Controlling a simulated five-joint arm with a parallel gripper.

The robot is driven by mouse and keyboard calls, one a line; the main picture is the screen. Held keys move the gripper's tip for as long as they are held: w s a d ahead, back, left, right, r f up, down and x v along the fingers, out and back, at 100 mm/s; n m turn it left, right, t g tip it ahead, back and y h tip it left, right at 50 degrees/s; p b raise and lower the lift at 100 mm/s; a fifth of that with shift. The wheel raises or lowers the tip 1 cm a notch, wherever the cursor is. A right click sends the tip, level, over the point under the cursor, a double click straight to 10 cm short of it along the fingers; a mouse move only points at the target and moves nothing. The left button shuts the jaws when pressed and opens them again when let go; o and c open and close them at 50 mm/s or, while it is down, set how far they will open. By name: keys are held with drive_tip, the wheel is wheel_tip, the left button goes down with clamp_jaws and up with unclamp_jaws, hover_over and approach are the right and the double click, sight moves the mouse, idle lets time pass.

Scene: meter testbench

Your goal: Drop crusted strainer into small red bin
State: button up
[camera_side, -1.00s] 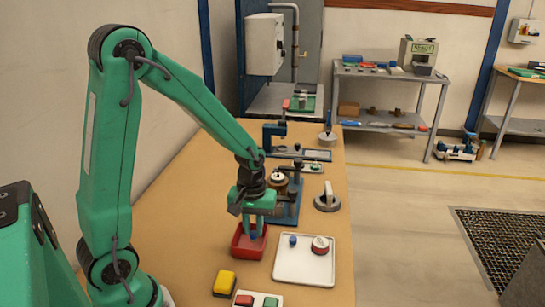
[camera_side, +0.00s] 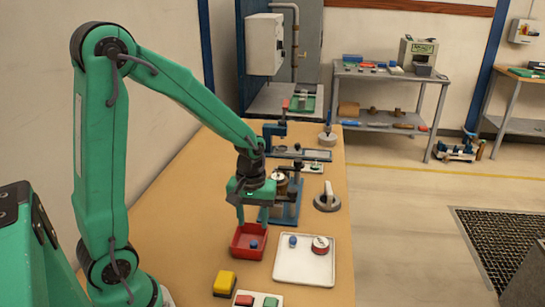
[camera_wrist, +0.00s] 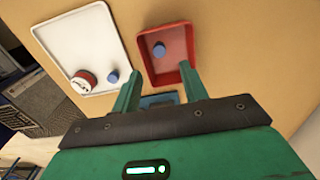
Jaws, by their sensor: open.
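A small blue cylinder (camera_side: 253,244), apparently the strainer, lies on the floor of the small red bin (camera_side: 237,252). The wrist view shows this cylinder (camera_wrist: 158,50) inside the red bin (camera_wrist: 171,72) too, near one end. Any crust on it is too small to make out. My gripper (camera_side: 252,221) is open and empty above the bin, its fingers apart and clear of the cylinder. In the wrist view my gripper (camera_wrist: 161,75) has its two fingers spread at the bin's near side.
A white tray (camera_side: 300,272) beside the bin holds another blue cylinder (camera_side: 293,241) and a round red-and-white gauge (camera_side: 320,245). A yellow block (camera_side: 225,283) and a red-green button box (camera_side: 258,300) lie in front. A blue test fixture (camera_side: 290,205) stands behind the bin.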

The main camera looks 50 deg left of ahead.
drive_tip(key=shift+r, duration=2.55)
drive_tip(key=s+d+r+m+t, duration=0.4)
drive_tip(key=s+r+m+t, duration=0.1)
drive_tip(key=s+r+m, duration=0.4)
drive_tip(key=shift+s+d+r+t, duration=0.35)
drive_tip(key=shift+s+r, duration=0.35)
drive_tip(key=shift+r, duration=0.3)
drive_tip(key=shift+o, duration=0.5)
